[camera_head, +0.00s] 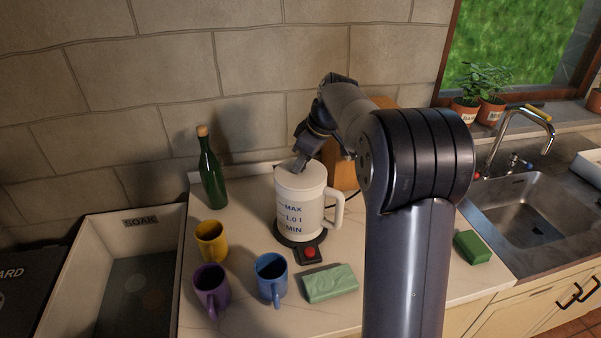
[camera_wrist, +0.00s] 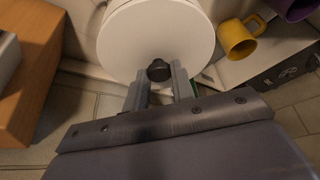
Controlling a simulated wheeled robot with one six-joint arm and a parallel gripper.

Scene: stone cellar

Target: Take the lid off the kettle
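The kettle is a white jug (camera_head: 300,212) with blue level marks and a handle on its right, standing on a dark base with a red switch. Its pale round lid (camera_head: 290,183) is on top; the lid fills the top middle of the wrist view (camera_wrist: 150,35). A black knob (camera_wrist: 159,71) sits on the lid. My gripper (camera_head: 301,164) is at the lid from above. In the wrist view its two fingers (camera_wrist: 158,78) stand apart on either side of the knob. They look open, with a slight gap at the left finger; contact at the right one is unclear.
A green bottle (camera_head: 211,172) stands left of the kettle. Yellow (camera_head: 211,241), purple (camera_head: 210,287) and blue (camera_head: 270,278) mugs and a green cloth (camera_head: 330,284) are in front. A wooden block (camera_head: 343,175) stands behind. A basin (camera_head: 65,297) lies left, a sink (camera_head: 530,205) right.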

